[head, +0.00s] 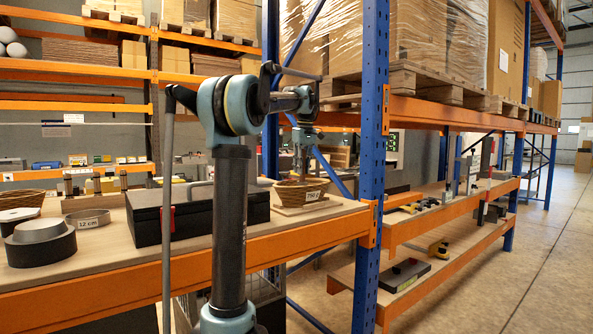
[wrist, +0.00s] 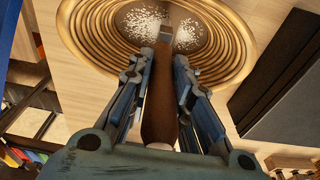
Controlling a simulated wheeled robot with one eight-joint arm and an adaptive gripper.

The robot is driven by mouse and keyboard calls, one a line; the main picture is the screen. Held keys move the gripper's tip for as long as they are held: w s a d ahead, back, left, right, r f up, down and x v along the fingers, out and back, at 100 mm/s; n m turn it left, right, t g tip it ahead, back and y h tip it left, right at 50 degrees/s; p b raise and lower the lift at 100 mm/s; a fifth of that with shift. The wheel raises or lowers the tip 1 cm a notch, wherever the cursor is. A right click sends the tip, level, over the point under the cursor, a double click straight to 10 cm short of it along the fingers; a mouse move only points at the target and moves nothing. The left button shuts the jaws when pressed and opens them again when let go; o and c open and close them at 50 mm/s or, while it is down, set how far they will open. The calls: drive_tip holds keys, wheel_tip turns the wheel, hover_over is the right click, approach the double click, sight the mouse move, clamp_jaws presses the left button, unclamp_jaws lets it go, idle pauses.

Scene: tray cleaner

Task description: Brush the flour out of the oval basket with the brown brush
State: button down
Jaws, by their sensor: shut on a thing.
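The oval basket (wrist: 85,35) lies below my gripper in the wrist view, with a coiled tan rim and a dark inside. White flour (wrist: 143,24) is scattered on its floor, in patches on both sides of the brush. My gripper (wrist: 162,64) is shut on the brown brush (wrist: 160,110), whose handle runs between the fingers. The brush's metal ferrule points into the basket; I cannot tell whether the bristles touch the floor. In the head view the basket (head: 290,194) stands on the shelf board under my gripper, behind a "750 g" label.
A black case (head: 190,218) stands just left of the basket in the head view. Farther left are a "12 cm" ring (head: 88,222), a dark round tin (head: 40,246) and another wicker basket (head: 24,198). A blue rack post (head: 373,130) rises to the right.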

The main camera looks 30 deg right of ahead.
drive_tip(key=shift+d, duration=0.85)
idle(1.1)
drive_tip(key=shift+a, duration=0.15)
drive_tip(key=shift+s+a+f, duration=0.1)
drive_tip(key=shift+a+f, duration=0.05)
drive_tip(key=shift+a, duration=1.45)
drive_tip(key=a, duration=0.3)
drive_tip(key=shift+s, duration=0.1)
drive_tip(key=shift+r, duration=0.2)
